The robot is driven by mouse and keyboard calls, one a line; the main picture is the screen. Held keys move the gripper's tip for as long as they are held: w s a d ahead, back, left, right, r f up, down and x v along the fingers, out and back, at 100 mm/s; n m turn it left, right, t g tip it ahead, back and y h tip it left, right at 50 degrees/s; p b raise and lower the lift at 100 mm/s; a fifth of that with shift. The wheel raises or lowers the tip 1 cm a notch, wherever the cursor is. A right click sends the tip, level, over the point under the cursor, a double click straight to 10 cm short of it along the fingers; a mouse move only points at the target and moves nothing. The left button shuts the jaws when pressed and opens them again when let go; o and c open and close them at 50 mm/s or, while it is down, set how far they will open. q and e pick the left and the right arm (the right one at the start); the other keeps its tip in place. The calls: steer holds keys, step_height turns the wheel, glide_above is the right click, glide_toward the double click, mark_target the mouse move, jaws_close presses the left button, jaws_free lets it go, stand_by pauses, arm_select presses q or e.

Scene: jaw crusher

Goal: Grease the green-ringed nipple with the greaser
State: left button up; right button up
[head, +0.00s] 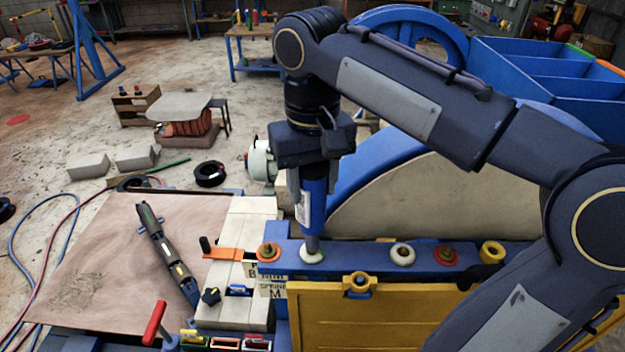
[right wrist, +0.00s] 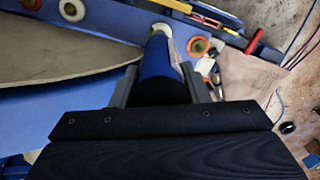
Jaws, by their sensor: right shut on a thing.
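My right gripper (head: 313,172) points straight down and is shut on the greaser (head: 314,200), a blue cylinder with a white label and a grey nozzle. The greaser stands upright, its nozzle at a pale ring with a greenish tint (head: 311,254) on the blue beam (head: 355,262). I cannot tell whether the nozzle is seated. In the right wrist view the blue greaser (right wrist: 158,58) sits between the fingers (right wrist: 158,88), and the greenish ring (right wrist: 163,29) shows just beyond it. My left gripper is not in view.
A large flywheel (head: 430,205) rises behind. A yellow panel (head: 375,315) is in front. A dark tool (head: 165,250) lies on the brown board (head: 100,235).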

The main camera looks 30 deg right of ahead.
steer(key=shift+f+b, duration=0.45)
steer(key=shift+f, duration=0.2)
steer(key=shift+r, duration=0.15)
steer(key=shift+r+p, duration=0.75)
steer(key=shift+p, duration=0.2)
